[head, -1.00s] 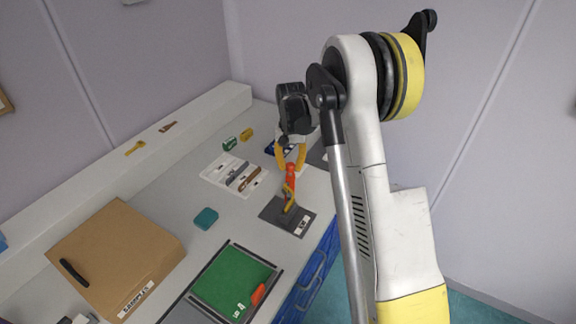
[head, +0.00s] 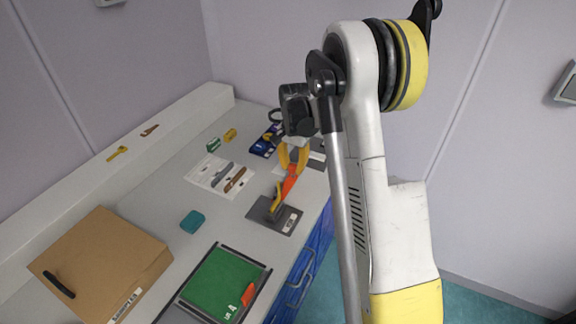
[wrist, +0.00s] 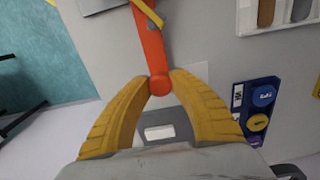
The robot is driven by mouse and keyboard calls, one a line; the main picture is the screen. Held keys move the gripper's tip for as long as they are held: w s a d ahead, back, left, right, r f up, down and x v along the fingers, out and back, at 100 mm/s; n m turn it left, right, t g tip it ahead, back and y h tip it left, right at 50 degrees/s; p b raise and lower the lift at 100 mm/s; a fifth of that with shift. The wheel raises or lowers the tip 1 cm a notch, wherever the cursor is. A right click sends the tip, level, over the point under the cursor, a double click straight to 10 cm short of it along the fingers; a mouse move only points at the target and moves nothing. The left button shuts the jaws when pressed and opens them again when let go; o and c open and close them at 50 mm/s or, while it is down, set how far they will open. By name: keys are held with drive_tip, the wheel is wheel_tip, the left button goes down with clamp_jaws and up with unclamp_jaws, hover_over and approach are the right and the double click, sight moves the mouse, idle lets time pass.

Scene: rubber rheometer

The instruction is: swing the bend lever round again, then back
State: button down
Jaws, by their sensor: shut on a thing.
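The bend lever (head: 289,183) is an orange-red bar on a small dark grey base plate (head: 262,214) near the table's right edge. A yellow strip (head: 277,195) shows beside it at the base. In the wrist view the lever (wrist: 150,45) runs up from a rounded red end between my fingers. My gripper (wrist: 158,82) has its yellow fingertips closed on that end. In the head view my gripper (head: 294,158) is at the lever's upper end, and the lever leans to the right.
A green mat in a tray (head: 217,283) lies in front, with a cardboard box (head: 100,262) to the left. A teal block (head: 192,221), a white card with strips (head: 205,180) and a blue holder (wrist: 259,108) are also on the table.

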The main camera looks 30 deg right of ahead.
drive_tip(key=shift+s+d+m, duration=0.3)
drive_tip(key=shift+s+m, duration=0.3)
drive_tip(key=shift+s+d+m, duration=0.25)
drive_tip(key=shift+s+m, duration=0.35)
drive_tip(key=shift+s+d+m, duration=0.3)
drive_tip(key=shift+s+m, duration=0.65)
drive_tip(key=shift+m, duration=0.05)
drive_tip(key=shift+s+d+m, duration=0.1)
drive_tip(key=shift+s+m, duration=1.05)
drive_tip(key=shift+m, duration=0.05)
drive_tip(key=shift+s+m, duration=0.9)
drive_tip(key=shift+s, duration=0.2)
drive_tip(key=c, duration=1.1)
unclamp_jaws()
drive_tip(key=shift+c, duration=0.2)
